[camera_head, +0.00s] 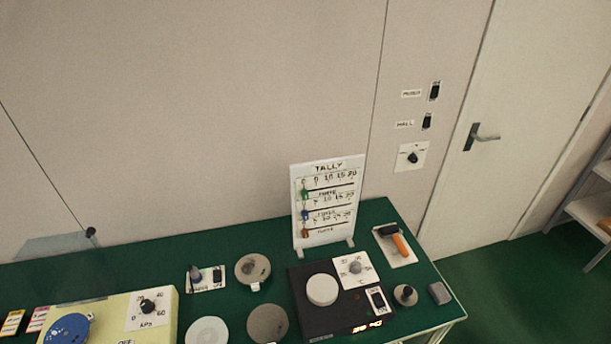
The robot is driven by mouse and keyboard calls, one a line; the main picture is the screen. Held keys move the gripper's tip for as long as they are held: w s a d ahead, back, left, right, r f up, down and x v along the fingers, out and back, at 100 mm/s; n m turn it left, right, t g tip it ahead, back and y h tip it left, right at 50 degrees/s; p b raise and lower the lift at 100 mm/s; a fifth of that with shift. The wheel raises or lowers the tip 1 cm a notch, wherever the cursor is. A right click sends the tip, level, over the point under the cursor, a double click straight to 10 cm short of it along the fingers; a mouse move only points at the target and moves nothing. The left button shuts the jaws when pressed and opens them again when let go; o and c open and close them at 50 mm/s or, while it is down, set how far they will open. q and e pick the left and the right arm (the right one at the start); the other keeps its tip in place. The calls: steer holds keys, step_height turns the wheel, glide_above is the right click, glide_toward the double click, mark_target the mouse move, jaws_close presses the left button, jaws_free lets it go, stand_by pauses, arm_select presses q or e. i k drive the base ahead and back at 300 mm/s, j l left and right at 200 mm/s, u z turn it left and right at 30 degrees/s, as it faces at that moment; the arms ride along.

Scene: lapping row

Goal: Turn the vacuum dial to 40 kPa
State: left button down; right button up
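The vacuum dial (148,306) is a black knob on a white plate, on top of a cream-coloured unit (106,318) at the lower left. The plate carries 0, 20, 40 and 60 marks and the label kPa. The knob's pointer is too small to read surely. The unit's lower part is cut off by the frame's bottom edge. Neither of my grippers is in view, and nothing touches the dial.
A blue disc (67,329) sits left of the dial. Grey discs (267,324) lie to its right. A black hotplate unit (300,290) has another dial (355,267).

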mark_target(147, 307)
steer(key=u, duration=2)
